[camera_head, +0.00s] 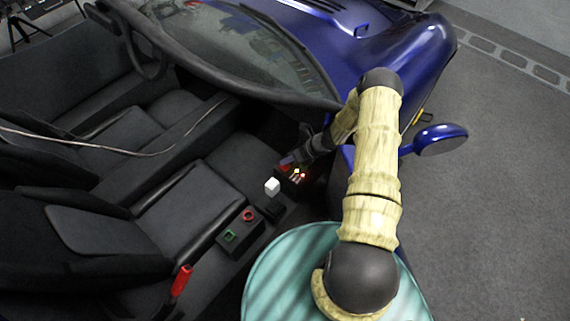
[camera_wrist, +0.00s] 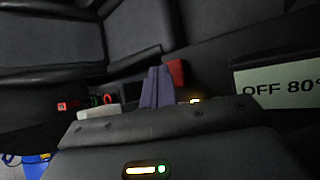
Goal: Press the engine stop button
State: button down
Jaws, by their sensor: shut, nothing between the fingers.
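A dark control box (camera_head: 240,232) lies beside the car seat, with a red ring-shaped button (camera_head: 249,215) and a green square button (camera_head: 230,236). I cannot read which one is the engine stop. The red ring (camera_wrist: 108,99) and the green mark (camera_wrist: 94,100) also show small in the wrist view. My gripper (camera_head: 288,161) is inside the car's open side, to the upper right of the box and apart from it. Its purple fingers (camera_wrist: 155,88) are together and empty in the wrist view. A red block (camera_wrist: 176,72) shows just beyond them.
A white cube (camera_head: 272,186) on a dark lever stands between the box and my gripper. A red handle (camera_head: 181,280) is at lower left. The blue mirror (camera_head: 440,139) is right of my arm. A sign reading "OFF 80°" (camera_wrist: 285,88) is at right.

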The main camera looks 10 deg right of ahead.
aim_at(287, 166)
jog(key=shift+r, duration=0.1)
jog(key=shift+r+p, duration=2.3)
jog(key=shift+r, duration=0.65)
jog(key=shift+f, duration=0.1)
